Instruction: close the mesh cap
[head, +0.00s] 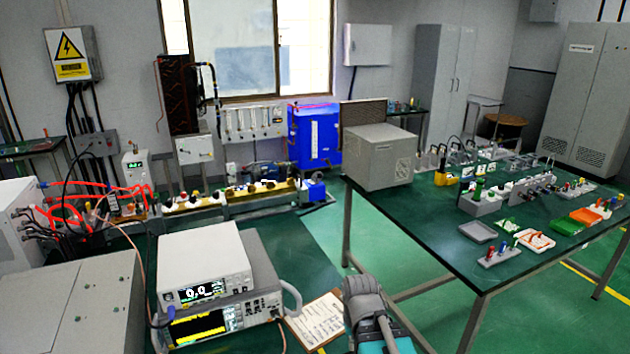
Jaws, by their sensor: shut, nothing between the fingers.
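The mesh cap (363,112) looks like a dark grated panel with a pale frame. It stands raised and upright at the back edge of a light grey box (380,162), so it is open. Part of my arm, grey and teal, shows at the bottom centre, well in front of and below the box. The fingers of my gripper are not in view.
The green table (425,215) carries trays, connectors and small parts to the right of the box. Stacked instruments (205,265) and a clipboard (318,320) are on the left bench. Green floor shows between bench and table. A blue cabinet (315,137) stands behind.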

